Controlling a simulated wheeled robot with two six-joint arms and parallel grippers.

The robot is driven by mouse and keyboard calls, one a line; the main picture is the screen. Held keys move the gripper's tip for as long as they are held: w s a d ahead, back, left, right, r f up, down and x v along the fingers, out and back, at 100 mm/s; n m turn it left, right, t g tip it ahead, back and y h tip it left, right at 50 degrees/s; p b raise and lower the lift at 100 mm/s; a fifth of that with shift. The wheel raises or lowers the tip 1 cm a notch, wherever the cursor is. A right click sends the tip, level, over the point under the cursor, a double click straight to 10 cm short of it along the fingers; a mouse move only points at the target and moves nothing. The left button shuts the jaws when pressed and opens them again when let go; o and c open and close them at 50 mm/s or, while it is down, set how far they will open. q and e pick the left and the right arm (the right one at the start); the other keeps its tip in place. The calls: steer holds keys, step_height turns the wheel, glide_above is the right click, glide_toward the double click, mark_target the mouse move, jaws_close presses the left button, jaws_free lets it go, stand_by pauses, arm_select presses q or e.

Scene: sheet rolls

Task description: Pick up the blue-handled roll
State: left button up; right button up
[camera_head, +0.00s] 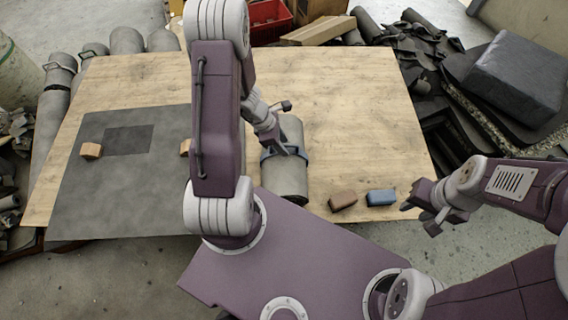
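A grey roll (286,182) lies on the wooden table, its length running from front to back. A blue handle band (302,152) crosses its upper side. My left gripper (285,128) is over the far half of this roll, with its fingers apart, one near the blue handle. Nothing shows held in it; whether a finger touches the handle I cannot tell. My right gripper (420,217) is open and empty, off the table's front right edge.
A dark sheet (150,200) with small wooden blocks (91,150) covers the table's left. A brown block (343,200) and a blue block (381,197) lie right of the roll. The table's right (370,110) is clear.

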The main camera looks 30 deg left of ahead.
arm_select(q)
steer(key=shift+w+d+f, duration=0.2)
steer(key=shift+w+f, duration=0.05)
steer(key=shift+f, duration=0.4)
steer(key=shift+r, duration=0.1)
jaws_close()
steer(key=shift+s, duration=0.1)
stand_by(0.6)
steer(key=shift+r, duration=0.1)
